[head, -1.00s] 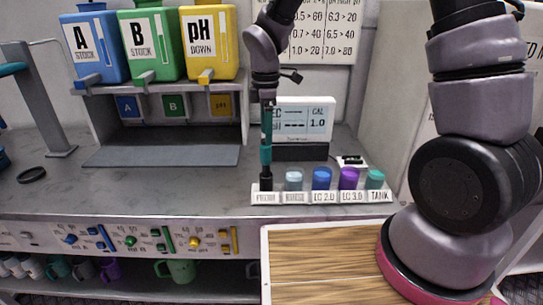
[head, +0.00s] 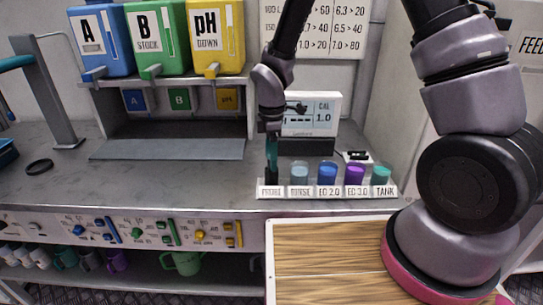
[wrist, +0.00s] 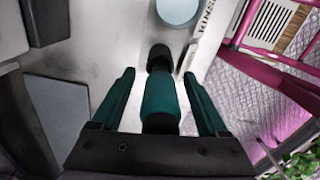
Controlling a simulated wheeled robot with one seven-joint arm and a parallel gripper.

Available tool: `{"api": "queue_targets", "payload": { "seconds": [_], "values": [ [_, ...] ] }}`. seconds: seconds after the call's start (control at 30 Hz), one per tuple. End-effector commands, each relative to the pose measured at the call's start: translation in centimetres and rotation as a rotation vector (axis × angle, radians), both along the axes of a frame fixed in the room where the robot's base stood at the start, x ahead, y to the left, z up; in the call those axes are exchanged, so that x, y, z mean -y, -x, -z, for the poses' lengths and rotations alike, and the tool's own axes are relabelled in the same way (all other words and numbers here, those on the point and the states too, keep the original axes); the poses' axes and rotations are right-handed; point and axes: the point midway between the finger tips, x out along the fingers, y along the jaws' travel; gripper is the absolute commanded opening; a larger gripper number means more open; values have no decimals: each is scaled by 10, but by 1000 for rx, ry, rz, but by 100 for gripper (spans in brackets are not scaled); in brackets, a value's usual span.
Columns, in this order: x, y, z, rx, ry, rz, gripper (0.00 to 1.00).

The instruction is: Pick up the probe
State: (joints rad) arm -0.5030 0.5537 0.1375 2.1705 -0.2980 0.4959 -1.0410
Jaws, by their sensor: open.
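The probe (head: 272,174) stands upright in the PROBE place at the left end of the white labelled rack (head: 327,191). In the wrist view the probe (wrist: 161,98) is a teal cylinder with a black lower end. My gripper (wrist: 159,76) is open, with one teal finger on each side of the probe. There are gaps between the fingers and the probe. In the head view my gripper (head: 271,148) comes down from above and hides the probe's upper part.
Right of the probe stand the rinse cup (head: 299,172), blue EC 2.0 cup (head: 327,173), purple EC 3.0 cup (head: 354,175) and teal TANK cup (head: 381,175). A meter (head: 311,115) is close behind. The grey counter (head: 150,180) is mostly clear to the left.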

Motion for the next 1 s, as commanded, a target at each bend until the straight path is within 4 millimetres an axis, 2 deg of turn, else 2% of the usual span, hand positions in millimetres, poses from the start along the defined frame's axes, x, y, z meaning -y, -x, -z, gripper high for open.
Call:
{"api": "queue_targets", "payload": {
  "seconds": [0.03,0.17,0.2,0.23,0.57,0.67,1.0],
  "values": [
    [0,0,0,0,0,0,73],
    [0,0,0,0,0,0,23],
    [0,0,0,0,0,0,8],
    [0,0,0,0,0,0,0],
    [0,0,-6,1,-1,0,0],
    [0,-1,-20,3,-2,0,0],
    [0,-1,-85,4,-2,1,0]
  ]
}}
